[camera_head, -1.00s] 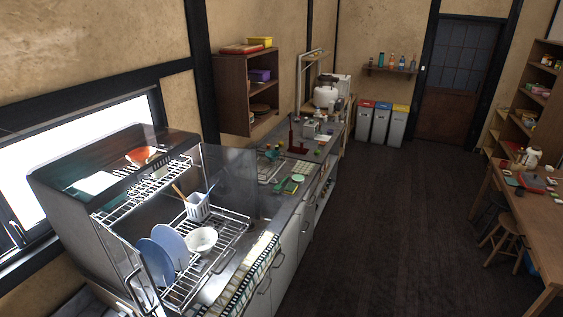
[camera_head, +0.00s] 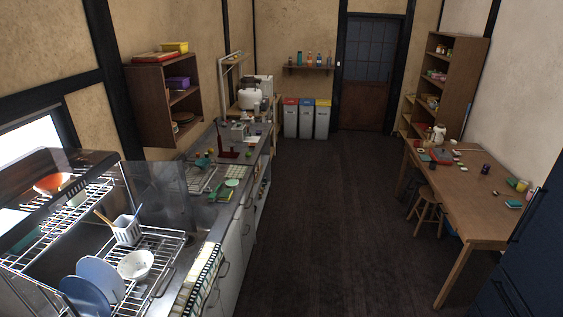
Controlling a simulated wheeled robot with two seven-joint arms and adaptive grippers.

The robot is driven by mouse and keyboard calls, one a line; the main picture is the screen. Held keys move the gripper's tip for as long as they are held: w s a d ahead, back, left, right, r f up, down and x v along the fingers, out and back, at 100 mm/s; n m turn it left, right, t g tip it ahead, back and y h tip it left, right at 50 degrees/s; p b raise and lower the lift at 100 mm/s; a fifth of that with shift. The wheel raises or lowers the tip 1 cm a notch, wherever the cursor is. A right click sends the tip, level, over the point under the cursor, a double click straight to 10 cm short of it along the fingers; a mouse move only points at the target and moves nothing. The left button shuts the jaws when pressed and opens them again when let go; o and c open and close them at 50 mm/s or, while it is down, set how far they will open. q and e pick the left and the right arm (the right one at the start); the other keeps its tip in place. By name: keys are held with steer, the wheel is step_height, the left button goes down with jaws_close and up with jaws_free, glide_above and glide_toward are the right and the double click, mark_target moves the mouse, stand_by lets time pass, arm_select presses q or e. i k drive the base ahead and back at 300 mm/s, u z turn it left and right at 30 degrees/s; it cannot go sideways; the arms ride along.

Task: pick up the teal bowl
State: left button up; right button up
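I cannot surely make out a teal bowl. A small pale greenish shape (camera_head: 77,199), perhaps a bowl, shows on the upper wire shelf of the dish rack, next to an orange bowl (camera_head: 54,183). Small teal-green items (camera_head: 203,161) lie on the counter by the sink, too small to tell their shape. A white bowl (camera_head: 135,264) sits on the lower wire rack. Neither of my grippers is in view.
The kitchen counter (camera_head: 195,262) runs along the left. A wooden table (camera_head: 470,190) with small items stands at the right, a stool (camera_head: 427,212) beside it. Three bins (camera_head: 306,119) stand at the back. The dark floor (camera_head: 320,220) between is clear.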

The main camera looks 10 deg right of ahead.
mark_target(203, 163)
steer(key=z, duration=0.55)
steer(key=i, duration=3.8)
steer(key=u, duration=2.85)
